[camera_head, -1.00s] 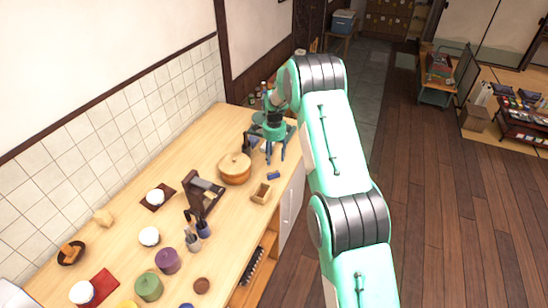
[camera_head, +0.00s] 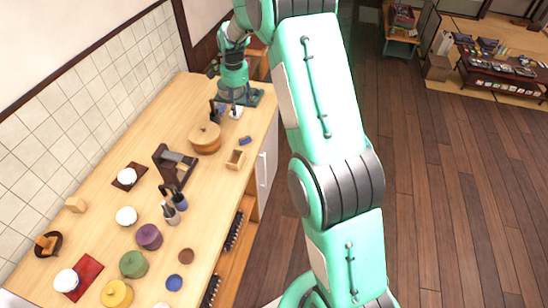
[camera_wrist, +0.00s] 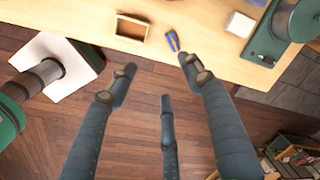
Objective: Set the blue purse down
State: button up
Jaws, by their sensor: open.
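A small blue piece with a yellowish stripe, likely the blue purse, lies on the wooden counter in the head view (camera_head: 245,141), near its right edge. It also shows in the wrist view (camera_wrist: 172,41), at the counter edge beside an open box. My gripper (camera_head: 234,98) is at the far end of the counter in the head view, beyond the purse. In the wrist view my gripper (camera_wrist: 158,76) has its dark fingers spread, with nothing held between them. The purse lies beyond the fingertips, apart from them.
A small open wooden box (camera_head: 235,159) and a round lidded wooden pot (camera_head: 205,138) stand near the purse. A white block (camera_wrist: 239,24) and a dark green tray (camera_wrist: 262,48) are to its right in the wrist view. Several jars and cups fill the near counter.

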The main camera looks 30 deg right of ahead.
jog(key=s+a+r+n+t, duration=0.1)
jog(key=s+a+r+n, duration=0.3)
jog(key=s+r, duration=0.75)
jog(key=s+a+r+n+t, duration=0.1)
jog(key=s+a+r+n, duration=0.25)
jog(key=s+r, duration=0.75)
jog(key=s+a+r+n+t, duration=0.1)
jog(key=s+a+n, duration=0.1)
jog(key=s, duration=1.2)
jog(key=s+a+r+n+t, duration=0.1)
jog(key=s+a+n, duration=0.2)
jog(key=s, duration=1.1)
jog(key=shift+s+r+n+t, duration=0.25)
jog(key=shift+n+t, duration=0.05)
jog(key=shift+n, duration=0.95)
notch_tip(320, 180, down, 10)
jog(key=b, duration=1)
